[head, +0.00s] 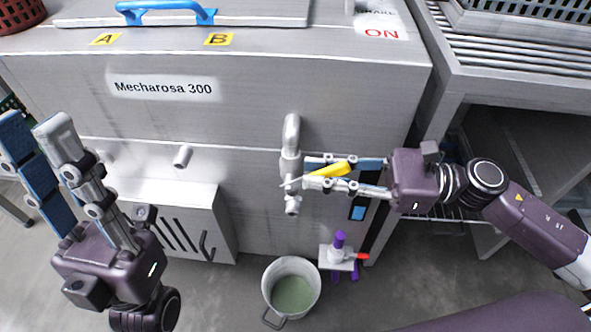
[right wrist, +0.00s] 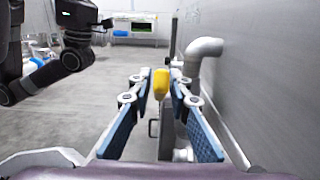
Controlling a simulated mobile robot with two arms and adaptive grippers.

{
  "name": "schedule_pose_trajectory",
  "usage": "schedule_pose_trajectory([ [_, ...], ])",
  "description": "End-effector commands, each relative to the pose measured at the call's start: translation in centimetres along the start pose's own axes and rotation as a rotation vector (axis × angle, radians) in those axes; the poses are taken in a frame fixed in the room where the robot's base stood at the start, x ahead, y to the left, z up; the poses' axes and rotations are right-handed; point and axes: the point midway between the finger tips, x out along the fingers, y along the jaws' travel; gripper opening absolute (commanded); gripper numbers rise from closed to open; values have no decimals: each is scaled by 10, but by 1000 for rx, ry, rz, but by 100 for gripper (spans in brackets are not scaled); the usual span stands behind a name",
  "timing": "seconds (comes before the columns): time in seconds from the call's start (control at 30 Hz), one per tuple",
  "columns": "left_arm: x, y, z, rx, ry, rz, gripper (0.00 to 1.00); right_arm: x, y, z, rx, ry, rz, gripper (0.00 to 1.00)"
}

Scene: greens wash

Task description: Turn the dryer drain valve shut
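The drain valve sits on a grey elbow pipe (head: 291,135) on the dryer's front (head: 255,110). Its yellow handle (head: 334,169) points sideways to the right, slightly tilted, across the vertical pipe. My right gripper (head: 306,173) reaches in from the right with its fingers on either side of the handle. In the right wrist view the yellow handle (right wrist: 161,84) stands between the fingertips, with what looks like a narrow gap. Part of the handle is hidden by the fingers. My left gripper (head: 34,120) is open and empty at the left, apart from the dryer.
A bucket (head: 272,290) with greenish water stands on the floor below the valve. A small white and purple device (head: 338,256) with a red tip is right of it. A steel rack (head: 480,85) stands at the right. A vented box (head: 180,215) juts out at left.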

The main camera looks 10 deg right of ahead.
Motion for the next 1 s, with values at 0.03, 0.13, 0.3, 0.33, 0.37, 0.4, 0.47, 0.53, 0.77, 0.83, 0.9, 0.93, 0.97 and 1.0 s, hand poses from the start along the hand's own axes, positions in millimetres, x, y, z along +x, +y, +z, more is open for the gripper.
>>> schedule_pose_trajectory([
  [0.03, -1, 0, 0, 0, 0, 0, 26, 6, 0, 1, -2, -3, 1, 17],
  [0.13, -1, 0, 0, 0, -1, 0, 26, 17, 0, 2, -3, -3, 1, 17],
  [0.3, -1, 0, 1, 0, -1, 0, 26, 33, 0, 1, -1, -2, 0, 17],
  [0.33, -1, 0, 1, 0, -1, 0, 26, 35, 0, 1, -2, -2, 0, 17],
  [0.37, -1, 0, 1, 0, -2, 0, 26, 36, 0, 1, -2, -2, 0, 17],
  [0.4, -1, 0, 1, 0, -2, 0, 26, 38, 0, 1, -1, -2, -1, 17],
  [0.47, -1, 0, 1, 0, -2, 0, 26, 41, 0, 1, -1, -2, 0, 17],
  [0.53, -1, 0, 1, 0, -2, 0, 26, 42, 0, 1, 0, -1, 0, 17],
  [0.77, -1, 0, 1, 0, -2, 0, 26, 43, 0, 1, 0, -1, 0, 17],
  [0.83, -1, 0, 1, 0, -2, 0, 26, 43, 0, 1, 0, -1, 0, 15],
  [0.9, -1, 0, 1, 0, -2, 0, 26, 43, 0, 1, 0, -1, 0, 8],
  [0.93, -1, 0, 1, 0, -2, 0, 26, 43, 0, 0, 0, -1, 0, 4],
  [0.97, -1, 0, 1, 0, -2, 0, 26, 43, 0, 0, 0, -1, 0, 1],
  [1.0, -1, 0, 1, 0, -2, 0, 26, 43, 0, 0, 0, -1, 0, 0],
])
